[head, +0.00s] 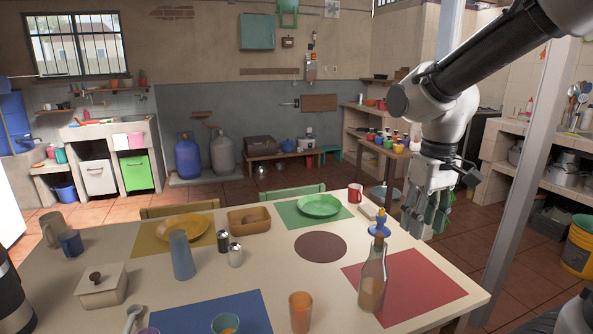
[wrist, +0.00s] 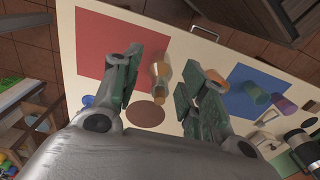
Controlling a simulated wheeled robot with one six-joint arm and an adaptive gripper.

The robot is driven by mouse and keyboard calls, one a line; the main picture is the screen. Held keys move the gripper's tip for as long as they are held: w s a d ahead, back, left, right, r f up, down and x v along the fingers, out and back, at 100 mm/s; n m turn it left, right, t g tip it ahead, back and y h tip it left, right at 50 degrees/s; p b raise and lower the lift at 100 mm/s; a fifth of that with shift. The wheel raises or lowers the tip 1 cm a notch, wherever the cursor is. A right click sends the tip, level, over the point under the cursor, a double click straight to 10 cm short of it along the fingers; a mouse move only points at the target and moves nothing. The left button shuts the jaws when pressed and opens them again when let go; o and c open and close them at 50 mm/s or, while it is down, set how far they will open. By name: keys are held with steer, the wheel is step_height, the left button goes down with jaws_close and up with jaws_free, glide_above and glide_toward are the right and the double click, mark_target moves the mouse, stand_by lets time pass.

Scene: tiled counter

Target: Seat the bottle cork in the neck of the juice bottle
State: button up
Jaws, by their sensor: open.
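The juice bottle (head: 372,283), clear glass with orange-brown juice low inside, stands upright on the tan table by the red mat. It also shows from above in the wrist view (wrist: 161,74), in the gap between the fingers. My gripper (head: 428,212) is open and hangs above the table's right side, to the right of the bottle and higher.
A blue item with a yellow top (head: 379,224) stands just behind the bottle. An orange cup (head: 300,312) is left of it. The red mat (head: 425,287) and brown round mat (head: 320,246) look bare. A grey post (head: 525,150) rises right of my arm.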

steer(key=s+d+r+m+t, duration=0.3)
steer(key=s+d+r+t, duration=0.1)
steer(key=s+d, duration=0.5)
steer(key=shift+s+d+r+m, duration=0.2)
steer(key=shift+s+r+m, duration=0.2)
steer(key=shift+s+r, duration=0.6)
steer(key=shift+s+f, duration=0.2)
steer(key=shift+f, duration=0.05)
